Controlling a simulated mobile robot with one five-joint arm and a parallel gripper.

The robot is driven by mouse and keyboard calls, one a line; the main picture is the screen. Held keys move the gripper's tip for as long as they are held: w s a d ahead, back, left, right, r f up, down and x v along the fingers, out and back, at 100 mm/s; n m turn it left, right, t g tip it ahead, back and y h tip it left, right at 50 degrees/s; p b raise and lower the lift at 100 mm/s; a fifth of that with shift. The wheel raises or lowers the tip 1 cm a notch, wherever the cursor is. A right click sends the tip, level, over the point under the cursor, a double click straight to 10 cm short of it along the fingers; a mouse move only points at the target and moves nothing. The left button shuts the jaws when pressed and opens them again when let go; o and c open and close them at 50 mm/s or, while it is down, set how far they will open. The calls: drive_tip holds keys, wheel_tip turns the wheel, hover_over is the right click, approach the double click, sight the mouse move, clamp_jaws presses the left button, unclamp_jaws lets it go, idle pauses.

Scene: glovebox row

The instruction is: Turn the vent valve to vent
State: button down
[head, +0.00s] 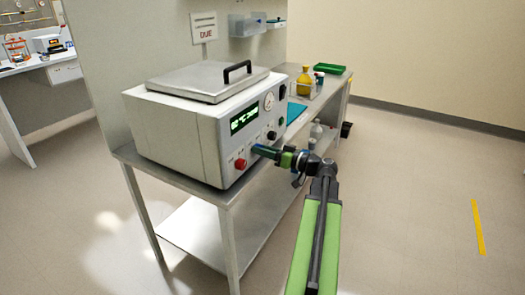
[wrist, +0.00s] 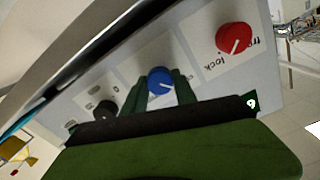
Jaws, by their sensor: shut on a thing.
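The white benchtop unit (head: 190,130) has a control panel with several knobs. My gripper (head: 257,150) reaches the lower part of this panel. In the wrist view my gripper (wrist: 160,90) is shut on a blue knob (wrist: 158,76), with one green finger on each side. The blue knob has a white pointer line that runs down and slightly right in the wrist view. A red knob (wrist: 233,38) with a "lock" label sits to its right, and a black knob (wrist: 105,108) to its left. The markings around the blue knob are mostly hidden, so I cannot read its setting.
The unit stands on a metal table (head: 225,195) with a lower shelf. A yellow bottle (head: 306,82) and a green tray (head: 329,68) are farther along the bench. The floor to the right is clear, with a yellow strip (head: 478,228).

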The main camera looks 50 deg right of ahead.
drive_tip(key=shift+f+m, duration=0.1)
drive_tip(key=shift+m, duration=8.3)
drive_tip(key=c, duration=1)
unclamp_jaws()
drive_tip(key=shift+s, duration=0.1)
